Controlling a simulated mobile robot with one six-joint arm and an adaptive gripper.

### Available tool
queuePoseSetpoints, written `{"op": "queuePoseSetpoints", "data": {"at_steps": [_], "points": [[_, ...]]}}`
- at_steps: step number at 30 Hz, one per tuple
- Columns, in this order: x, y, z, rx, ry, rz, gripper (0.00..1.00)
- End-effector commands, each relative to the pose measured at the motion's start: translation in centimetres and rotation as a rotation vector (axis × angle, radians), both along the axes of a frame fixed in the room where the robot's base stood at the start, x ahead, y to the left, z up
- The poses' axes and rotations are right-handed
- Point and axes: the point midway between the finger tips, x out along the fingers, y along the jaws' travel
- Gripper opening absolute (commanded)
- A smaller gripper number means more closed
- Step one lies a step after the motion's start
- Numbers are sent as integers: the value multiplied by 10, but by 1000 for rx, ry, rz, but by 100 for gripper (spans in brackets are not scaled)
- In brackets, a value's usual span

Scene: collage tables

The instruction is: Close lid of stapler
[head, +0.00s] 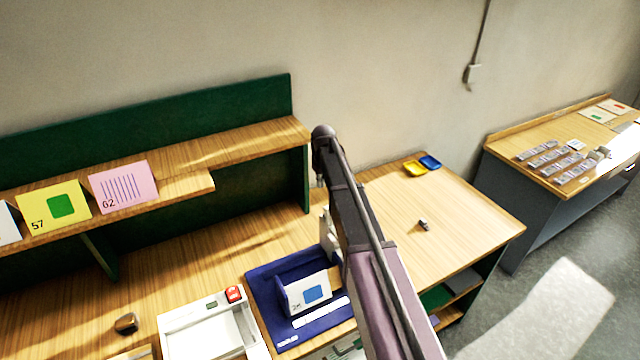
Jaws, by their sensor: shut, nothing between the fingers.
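I cannot make out a stapler for certain in the head view. A small dark object with a pale part (423,224) lies on the right part of the wooden table; it is too small to identify. A brown, rounded object (126,323) sits on the table at the lower left; its kind is unclear. My arm crosses the middle of the view and hides part of the table. A pale, upright shape (329,236) shows beside the arm, behind the blue mat, and I cannot tell what it is. My gripper's fingers are not visible.
A blue mat (262,288) carries a card holder with a blue-square card (309,293). A white device with a red switch (180,323) stands to its left. Yellow and blue trays (415,168) lie at the back right. A raised shelf (255,143) holds cards. The right tabletop is mostly clear.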

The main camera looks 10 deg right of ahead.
Motion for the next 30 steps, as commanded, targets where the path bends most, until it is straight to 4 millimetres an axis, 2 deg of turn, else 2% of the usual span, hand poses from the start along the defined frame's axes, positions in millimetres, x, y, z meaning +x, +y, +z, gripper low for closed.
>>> {"op": "queuePoseSetpoints", "data": {"at_steps": [3,27,30], "points": [[1,1,-14,0,0,0,0],[5,3,-71,0,0,2,0],[-10,-1,-62,0,0,1,0]]}}
